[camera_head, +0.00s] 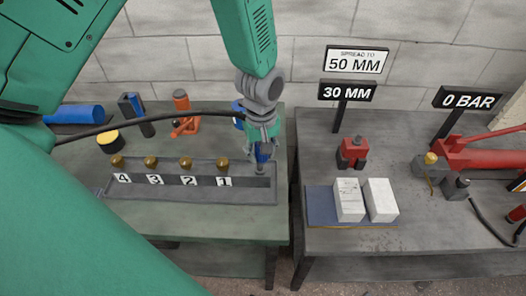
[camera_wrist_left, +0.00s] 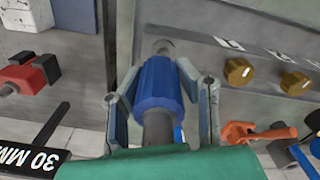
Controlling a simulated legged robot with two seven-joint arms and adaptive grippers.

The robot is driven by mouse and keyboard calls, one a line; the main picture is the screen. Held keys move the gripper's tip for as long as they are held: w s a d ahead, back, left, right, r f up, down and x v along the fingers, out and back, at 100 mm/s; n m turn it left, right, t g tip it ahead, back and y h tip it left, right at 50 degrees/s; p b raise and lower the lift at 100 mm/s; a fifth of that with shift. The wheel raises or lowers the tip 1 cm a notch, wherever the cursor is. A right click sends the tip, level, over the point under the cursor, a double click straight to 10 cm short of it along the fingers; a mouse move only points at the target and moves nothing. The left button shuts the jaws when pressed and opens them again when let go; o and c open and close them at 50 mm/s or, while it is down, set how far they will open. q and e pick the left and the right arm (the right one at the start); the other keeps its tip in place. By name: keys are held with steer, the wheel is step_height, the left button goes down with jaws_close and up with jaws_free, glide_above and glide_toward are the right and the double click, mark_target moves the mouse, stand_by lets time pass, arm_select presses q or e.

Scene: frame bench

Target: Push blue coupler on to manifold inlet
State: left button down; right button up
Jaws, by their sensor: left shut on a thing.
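My left gripper (camera_head: 262,147) is over the right end of the grey manifold (camera_head: 150,184), with its fingers pointing down. It is shut on the blue coupler (camera_wrist_left: 158,86), with one finger on each side of it. A grey metal stub, which looks like the manifold inlet (camera_wrist_left: 164,48), lines up with the coupler's far end in the wrist view. I cannot tell how far the coupler sits over it. My right gripper is not in view.
Several brass knobs (camera_head: 185,162) stand along the manifold behind number plates. A black hose (camera_head: 150,120) crosses behind them. An orange tool (camera_head: 186,126) and a blue cylinder (camera_head: 78,114) lie at the back. The right bench holds white blocks (camera_head: 381,200), a red spreader (camera_head: 353,152) and a red pump (camera_head: 480,155).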

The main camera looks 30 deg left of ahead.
mark_target(261, 162)
arm_select(q)
steer(key=shift+a+f, duration=0.15)
steer(key=shift+f, duration=0.35)
steer(key=shift+f+b, duration=0.4)
steer(key=shift+b, duration=0.05)
steer(key=shift+f, duration=0.2)
steer(key=shift+f, duration=0.35)
steer(key=shift+f+b, duration=0.15)
steer(key=shift+b, duration=0.15)
steer(key=shift+f, duration=0.35)
